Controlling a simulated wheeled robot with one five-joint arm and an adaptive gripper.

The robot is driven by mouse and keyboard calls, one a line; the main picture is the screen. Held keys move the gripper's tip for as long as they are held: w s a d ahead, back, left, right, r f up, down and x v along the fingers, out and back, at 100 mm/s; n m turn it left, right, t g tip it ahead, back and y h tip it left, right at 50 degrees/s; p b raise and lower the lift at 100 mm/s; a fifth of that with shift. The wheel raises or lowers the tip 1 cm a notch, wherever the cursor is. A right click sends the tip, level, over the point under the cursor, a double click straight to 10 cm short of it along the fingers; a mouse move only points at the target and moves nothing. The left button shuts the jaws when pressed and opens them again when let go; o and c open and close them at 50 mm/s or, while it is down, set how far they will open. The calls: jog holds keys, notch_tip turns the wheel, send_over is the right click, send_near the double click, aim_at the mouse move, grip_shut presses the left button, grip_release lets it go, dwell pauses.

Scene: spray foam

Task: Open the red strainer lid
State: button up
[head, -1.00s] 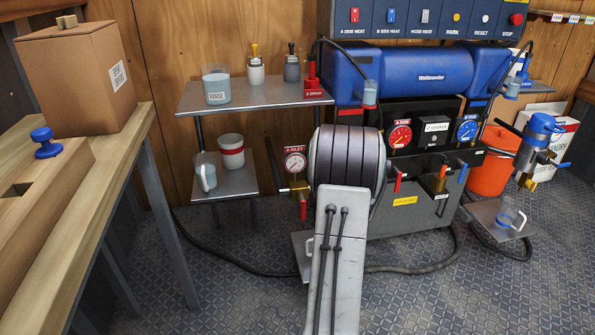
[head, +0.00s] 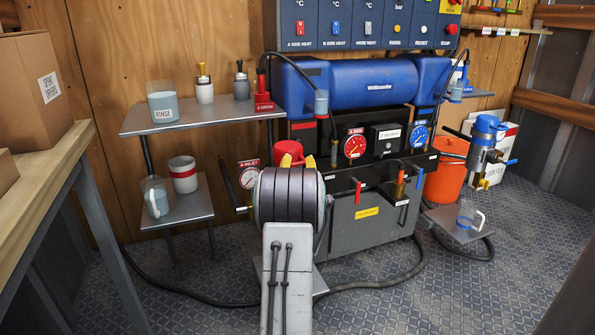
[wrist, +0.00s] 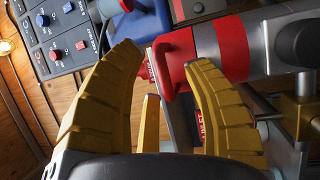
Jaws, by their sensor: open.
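The red strainer lid (wrist: 174,58) shows in the wrist view as a red cap at the end of a silver body with a red band (wrist: 232,48). My gripper (wrist: 168,62) is open, its yellow fingers spread with the lid ahead between and beyond the tips. The right finger overlaps the edge of the lid; I cannot tell whether it touches. In the head view a red cylinder (head: 289,150), apparently the strainer top, shows just behind my gripper's yellow fingertips (head: 291,161). My arm hides the strainer's lower part there.
A gauge marked A INLET (head: 249,176) stands left of my arm. The machine (head: 368,212) with blue tanks is close behind and to the right. A shelf (head: 205,118) holds several containers at left. Hoses lie on the floor.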

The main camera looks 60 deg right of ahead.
jog(key=shift+w+d+r+b, duration=0.15)
jog(key=shift+w+d+b, duration=0.1)
jog(key=shift+d+b, duration=0.2)
grip_shut()
dwell(0.5)
